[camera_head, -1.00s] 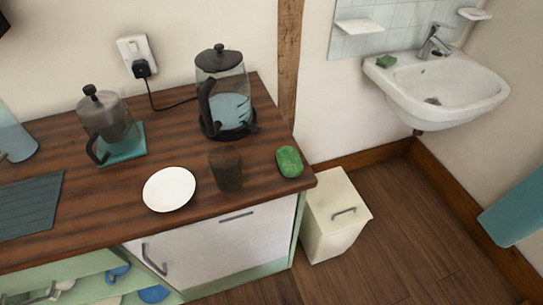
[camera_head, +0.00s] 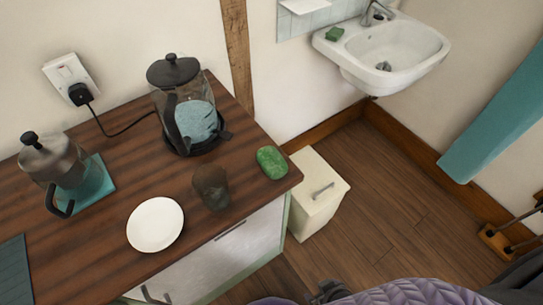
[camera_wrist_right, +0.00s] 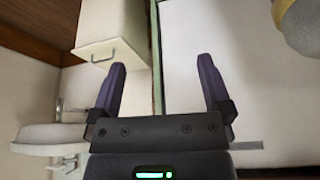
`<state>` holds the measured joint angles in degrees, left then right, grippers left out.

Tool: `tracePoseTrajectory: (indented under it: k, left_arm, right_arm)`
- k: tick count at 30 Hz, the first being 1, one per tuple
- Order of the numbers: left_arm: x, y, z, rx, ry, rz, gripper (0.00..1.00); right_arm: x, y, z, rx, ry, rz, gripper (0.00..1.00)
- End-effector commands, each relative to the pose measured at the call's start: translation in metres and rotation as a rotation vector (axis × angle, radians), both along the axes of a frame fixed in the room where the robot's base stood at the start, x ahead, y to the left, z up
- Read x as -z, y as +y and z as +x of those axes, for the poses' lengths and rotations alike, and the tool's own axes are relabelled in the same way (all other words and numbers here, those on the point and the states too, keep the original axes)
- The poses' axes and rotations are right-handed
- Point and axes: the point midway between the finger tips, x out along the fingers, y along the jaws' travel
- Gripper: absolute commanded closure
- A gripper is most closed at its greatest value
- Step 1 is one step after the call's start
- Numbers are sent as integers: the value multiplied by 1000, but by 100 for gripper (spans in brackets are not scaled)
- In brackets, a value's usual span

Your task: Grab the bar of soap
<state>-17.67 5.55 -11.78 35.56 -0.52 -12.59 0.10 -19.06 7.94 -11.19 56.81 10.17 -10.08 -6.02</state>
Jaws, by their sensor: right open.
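A green, rounded, mottled bar that looks like the bar of soap (camera_head: 272,162) lies on the right end of the wooden counter (camera_head: 120,180) in the head view. A smaller dark green block (camera_head: 334,34) sits on the left rim of the sink; I cannot tell whether it is soap or a sponge. My right gripper (camera_head: 325,292) shows only partly at the bottom edge, low and well apart from both green things. In the right wrist view its two fingers (camera_wrist_right: 161,64) are spread, with nothing held. Neither green thing shows clearly there. My left gripper is out of view.
A dark cup (camera_head: 211,188) and a white plate (camera_head: 155,224) stand left of the soap. A glass kettle (camera_head: 188,110) stands behind them, and a metal pot (camera_head: 58,160) farther left. A cream bin (camera_head: 318,190) stands beside the counter, below the sink (camera_head: 385,55).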

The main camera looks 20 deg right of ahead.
Motion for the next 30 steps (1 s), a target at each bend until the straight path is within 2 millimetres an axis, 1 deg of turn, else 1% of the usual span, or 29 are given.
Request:
tracePoseTrajectory:
  k: [1,2,3,5,6,8,9,12,14,15,17,19,23,30]
  left_arm:
    - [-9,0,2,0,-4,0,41]
    - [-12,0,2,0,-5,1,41]
    - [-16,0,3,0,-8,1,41]
    - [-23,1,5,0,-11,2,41]
    - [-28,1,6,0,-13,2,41]
    - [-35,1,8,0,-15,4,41]
    - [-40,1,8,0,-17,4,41]
    - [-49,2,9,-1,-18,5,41]
    - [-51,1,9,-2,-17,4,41]
    - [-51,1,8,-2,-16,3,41]
    - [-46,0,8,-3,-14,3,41]
    - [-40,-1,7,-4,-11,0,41]
    - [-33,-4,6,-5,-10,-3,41]
    - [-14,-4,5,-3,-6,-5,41]
  right_arm:
    - [-20,2,20,4,-62,17,0]
    - [-32,4,32,7,-104,28,0]
    - [-49,6,49,10,-163,46,0]
    - [-78,11,75,14,-258,74,0]
    - [-100,14,91,16,-323,96,0]
    - [-136,18,115,18,-423,128,0]
    - [-161,21,129,17,-490,149,0]
    - [-218,28,155,16,-634,201,0]
    - [-239,30,162,15,-687,221,0]
    - [-246,31,167,14,-709,229,0]
    - [-246,34,177,14,-725,234,0]
    - [-240,37,191,16,-727,236,0]
    - [-231,41,208,14,-724,235,0]
    - [-212,48,250,15,-722,234,0]
